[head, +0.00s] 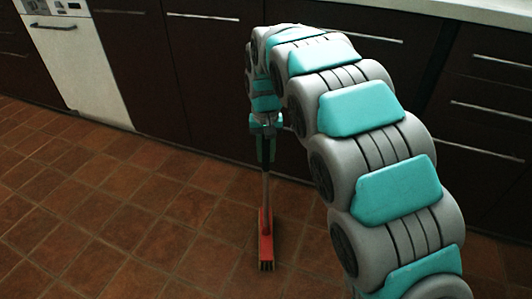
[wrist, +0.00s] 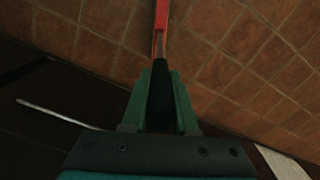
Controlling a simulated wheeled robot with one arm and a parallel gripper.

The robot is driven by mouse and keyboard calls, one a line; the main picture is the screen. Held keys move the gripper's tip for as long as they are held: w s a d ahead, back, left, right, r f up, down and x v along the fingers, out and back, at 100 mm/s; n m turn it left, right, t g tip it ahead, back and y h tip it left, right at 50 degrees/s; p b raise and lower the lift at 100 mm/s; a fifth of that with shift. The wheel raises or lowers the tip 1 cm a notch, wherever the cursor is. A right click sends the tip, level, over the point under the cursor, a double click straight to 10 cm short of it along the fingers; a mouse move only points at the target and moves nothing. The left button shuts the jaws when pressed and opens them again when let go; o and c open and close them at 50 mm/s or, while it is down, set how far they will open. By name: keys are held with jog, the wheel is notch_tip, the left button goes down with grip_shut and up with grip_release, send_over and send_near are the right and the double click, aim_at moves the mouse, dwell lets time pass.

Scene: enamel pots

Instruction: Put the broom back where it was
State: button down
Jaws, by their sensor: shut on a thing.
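The broom (head: 265,236) has a red head with pale bristles and a thin handle rising from it. It stands close to upright, head down, at or just above the tiled floor. My gripper (head: 266,152) is shut on the dark upper part of the handle, in front of the dark cabinets. In the wrist view the gripper (wrist: 160,100) has its two green fingers on either side of the black handle grip. The broom (wrist: 161,25) runs away from it there, with red at its far end. I cannot tell whether the bristles touch the floor.
Dark cabinets (head: 210,75) with long metal handles line the back, under a pale countertop (head: 450,8). A white appliance (head: 75,65) stands at the far left. The brown tiled floor (head: 110,215) is clear on the left and in front.

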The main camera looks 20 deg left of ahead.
jog(key=c, duration=0.7)
grip_release()
notch_tip(320, 180, up, 11)
jog(key=shift+w+f+p, duration=0.1)
jog(key=shift+w+p, duration=0.05)
jog(key=shift+p, duration=0.25)
jog(key=shift+r, duration=0.65)
